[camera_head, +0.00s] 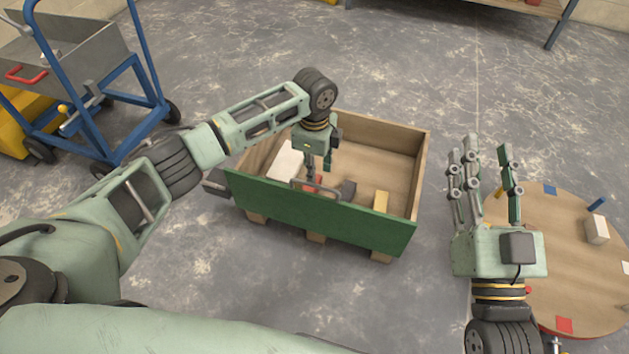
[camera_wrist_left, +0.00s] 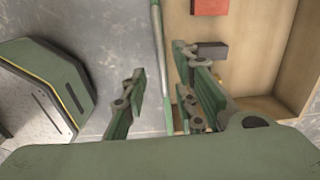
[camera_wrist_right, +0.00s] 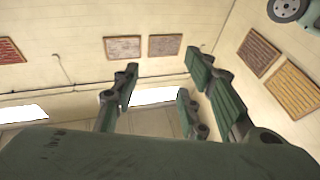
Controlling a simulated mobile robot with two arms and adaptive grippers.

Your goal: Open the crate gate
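The wooden crate (camera_head: 424,165) stands on the floor with its green gate (camera_head: 320,212) upright across the near side.
A round wooden table (camera_head: 560,255) with small items stands at the right. A blue-framed cart (camera_head: 130,75) stands at the back left. Bare floor surrounds the crate.

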